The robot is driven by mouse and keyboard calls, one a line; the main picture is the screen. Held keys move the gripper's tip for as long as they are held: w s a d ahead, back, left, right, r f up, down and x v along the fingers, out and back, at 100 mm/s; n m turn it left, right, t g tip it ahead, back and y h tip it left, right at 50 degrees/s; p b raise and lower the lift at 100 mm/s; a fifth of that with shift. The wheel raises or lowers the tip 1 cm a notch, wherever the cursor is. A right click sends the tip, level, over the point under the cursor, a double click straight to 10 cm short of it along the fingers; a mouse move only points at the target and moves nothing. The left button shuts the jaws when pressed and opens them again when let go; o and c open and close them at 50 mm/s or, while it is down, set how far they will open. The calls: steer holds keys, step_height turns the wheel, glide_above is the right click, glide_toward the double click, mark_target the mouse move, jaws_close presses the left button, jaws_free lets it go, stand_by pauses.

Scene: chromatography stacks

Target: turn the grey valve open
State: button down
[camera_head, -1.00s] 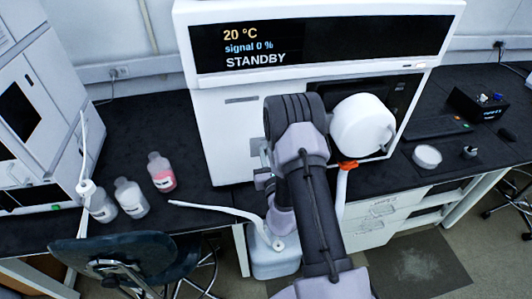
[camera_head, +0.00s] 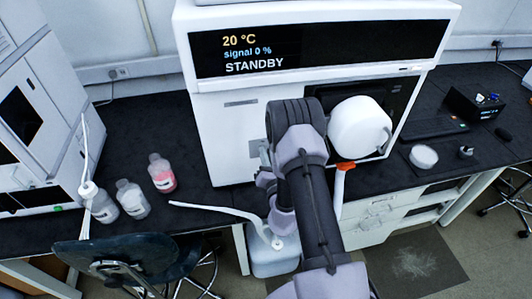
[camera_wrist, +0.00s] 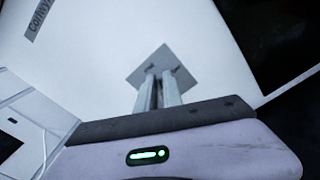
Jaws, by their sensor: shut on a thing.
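In the wrist view my gripper (camera_wrist: 158,84) points at the white front of the instrument (camera_head: 222,120). Its two fingers are close together and shut on the grey valve. A grey square plate (camera_wrist: 136,77) with small dark marks shows behind the fingertips, set at a slant in the picture. The valve's handle is hidden between the fingers, so I cannot tell its angle. In the head view my arm covers most of the valve area. Only a small grey part (camera_head: 254,148) shows at the left of the arm. The display (camera_head: 255,53) reads 20 °C, signal 0 %, STANDBY.
Three bottles, one with pink liquid (camera_head: 161,176), stand on the dark bench at the left. A lidded container with a white tube (camera_head: 272,262) stands below the bench edge. A white round dish (camera_head: 424,156) and a black box (camera_head: 472,104) are at the right. A chair (camera_head: 130,255) stands at the lower left.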

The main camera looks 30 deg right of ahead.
steer(key=m, duration=0.2)
steer(key=m+p, duration=0.1)
steer(key=m, duration=0.1)
steer(key=m+p, duration=0.1)
steer(key=m, duration=0.1)
steer(key=shift+d+f, duration=0.15)
steer(key=shift+d, duration=0.15)
steer(key=shift+d+f+m+p, duration=0.1)
steer(key=shift+f+m+p, duration=0.15)
steer(key=shift+m, duration=1.3)
steer(key=shift+f+m+p, duration=0.1)
steer(key=shift+m+p, duration=0.15)
steer(key=shift+m, duration=1.3)
steer(key=c, duration=1.5)
jaws_free()
steer(key=shift+f, duration=0.15)
